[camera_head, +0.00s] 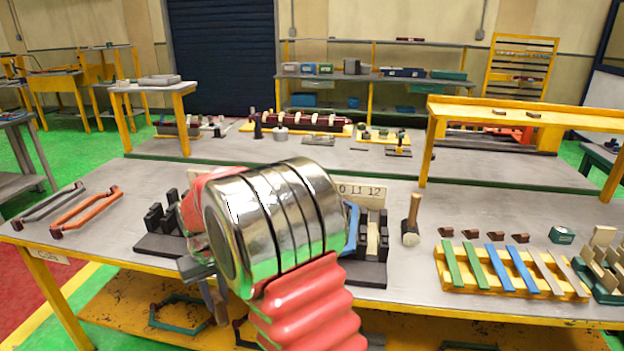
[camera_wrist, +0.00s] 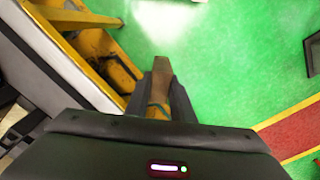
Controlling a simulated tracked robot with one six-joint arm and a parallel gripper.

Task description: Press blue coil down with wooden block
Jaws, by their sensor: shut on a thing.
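In the wrist view my gripper (camera_wrist: 158,100) is shut on a brown wooden block (camera_wrist: 161,72), which sticks out past the fingertips. Green floor shows behind the block, and the table edge is to its left. In the head view my gripper (camera_head: 215,302) is low at the table's front edge, partly behind my arm. A blue piece (camera_head: 352,226), likely part of the blue coil, shows just right of my arm, by the dark slotted stator blocks (camera_head: 373,250). The rest of it is hidden behind my arm, so I cannot tell how deep it sits. The gripper is apart from it.
A mallet (camera_head: 411,222) stands right of the slotted blocks. A yellow rack (camera_head: 510,289) with coloured strips lies farther right. Grey and orange coils (camera_head: 88,208) lie on the left of the table. Hexagonal coils (camera_head: 180,312) rest on the lower shelf.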

